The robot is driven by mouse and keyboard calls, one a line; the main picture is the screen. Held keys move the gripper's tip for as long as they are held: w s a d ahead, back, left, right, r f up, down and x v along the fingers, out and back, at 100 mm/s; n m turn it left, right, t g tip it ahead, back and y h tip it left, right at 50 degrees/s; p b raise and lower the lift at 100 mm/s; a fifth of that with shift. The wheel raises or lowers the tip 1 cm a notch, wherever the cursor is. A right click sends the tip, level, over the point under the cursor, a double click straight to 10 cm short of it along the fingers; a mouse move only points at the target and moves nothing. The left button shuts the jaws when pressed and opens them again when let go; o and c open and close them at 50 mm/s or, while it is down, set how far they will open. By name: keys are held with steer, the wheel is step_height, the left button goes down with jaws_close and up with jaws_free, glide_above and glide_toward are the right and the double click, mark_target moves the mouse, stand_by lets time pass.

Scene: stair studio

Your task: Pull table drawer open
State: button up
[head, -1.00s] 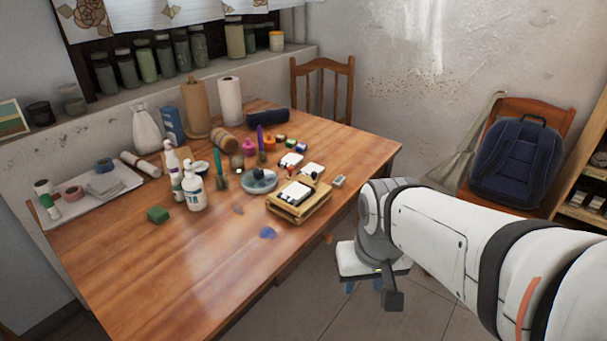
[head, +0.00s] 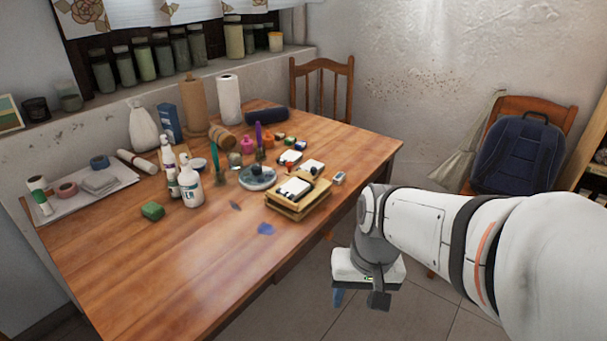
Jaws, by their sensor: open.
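The wooden table (head: 185,262) fills the left and middle of the head view. Its right-hand edge faces my arm. The drawer front and any handle are not clearly visible; the tabletop edge and shadow hide that side. My gripper (head: 342,297) points down beside the table's right-hand edge, over the floor and apart from the tabletop.
A chair with a dark blue backpack (head: 515,155) stands at the right, another chair (head: 322,85) behind the table. Tiled floor (head: 440,312) is clear below my arm.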

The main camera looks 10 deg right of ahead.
steer(key=w+a+f+m+g+y+b, duration=0.1)
steer(key=w+a+f+m+g+y, duration=0.15)
steer(key=f+m+y, duration=0.3)
steer(key=m+t+y+b, duration=0.3)
steer(key=m+t+y, duration=0.3)
steer(key=m+t, duration=1.15)
glide_toward(331, 236)
steer(key=w+r+m+g, duration=0.1)
steer(key=m+g, duration=0.2)
steer(key=x, duration=0.7)
steer(key=shift+w+r, duration=0.3)
steer(key=shift+r, duration=0.05)
jaws_close()
